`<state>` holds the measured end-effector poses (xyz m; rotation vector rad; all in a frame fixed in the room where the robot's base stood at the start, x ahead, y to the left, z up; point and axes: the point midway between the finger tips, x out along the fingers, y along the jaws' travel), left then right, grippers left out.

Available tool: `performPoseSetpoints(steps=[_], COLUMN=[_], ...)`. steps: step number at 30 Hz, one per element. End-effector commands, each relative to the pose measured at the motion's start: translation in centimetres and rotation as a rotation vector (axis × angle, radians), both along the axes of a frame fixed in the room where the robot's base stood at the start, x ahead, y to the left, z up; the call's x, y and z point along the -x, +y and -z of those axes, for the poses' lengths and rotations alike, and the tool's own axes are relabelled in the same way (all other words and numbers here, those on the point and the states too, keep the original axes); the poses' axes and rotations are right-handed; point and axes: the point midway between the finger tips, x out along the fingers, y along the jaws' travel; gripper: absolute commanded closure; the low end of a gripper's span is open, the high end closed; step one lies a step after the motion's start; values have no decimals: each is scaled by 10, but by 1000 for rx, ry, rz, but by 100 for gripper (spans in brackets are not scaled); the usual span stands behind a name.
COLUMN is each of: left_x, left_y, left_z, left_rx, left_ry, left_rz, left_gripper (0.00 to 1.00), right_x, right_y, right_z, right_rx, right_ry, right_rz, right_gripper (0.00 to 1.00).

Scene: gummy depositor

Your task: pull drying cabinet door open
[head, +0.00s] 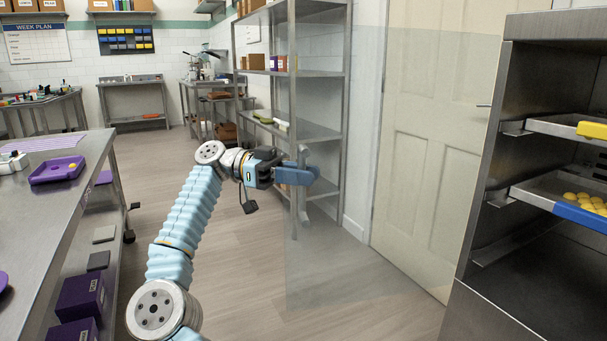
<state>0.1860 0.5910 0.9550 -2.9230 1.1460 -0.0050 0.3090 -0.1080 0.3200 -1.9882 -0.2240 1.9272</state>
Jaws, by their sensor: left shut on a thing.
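The drying cabinet (480,245) stands at the right with its front open to view. Its clear door (400,200) is a see-through pane swung well out from the cabinet, reaching left across the view of the white room door. A grey upright handle (304,212) is at the pane's left edge. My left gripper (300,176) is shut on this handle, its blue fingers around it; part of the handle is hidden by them. My right gripper is not in view.
Inside the cabinet are trays, one holding yellow gummies (584,200). A steel shelf rack (292,75) stands behind the pane. A steel table (45,205) with a purple tray (57,171) is at the left. Floor between table and pane is clear.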

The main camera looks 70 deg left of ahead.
Motion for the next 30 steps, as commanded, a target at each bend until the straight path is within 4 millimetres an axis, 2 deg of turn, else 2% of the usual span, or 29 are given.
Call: performPoseSetpoints(steps=[1, 2, 5, 14, 17, 24, 30], left_x=[0, 0, 0, 1, 8, 39, 53], left_y=[0, 0, 0, 2, 9, 37, 50], left_z=[2, 2, 2, 0, -1, -2, -1], left_rx=[-1, -1, -1, -1, 0, 1, -1], left_ry=[6, 6, 5, 3, 1, 1, 2], left_rz=[0, 0, 0, -1, -3, -4, -1], left_gripper=[100, 74, 60, 60, 60, 60, 60], right_x=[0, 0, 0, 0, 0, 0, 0], right_y=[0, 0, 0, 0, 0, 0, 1], right_z=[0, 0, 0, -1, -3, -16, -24], right_rx=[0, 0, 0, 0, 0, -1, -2], right_ry=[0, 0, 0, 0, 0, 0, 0], right_rz=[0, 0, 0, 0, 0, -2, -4], right_gripper=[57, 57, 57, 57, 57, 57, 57])
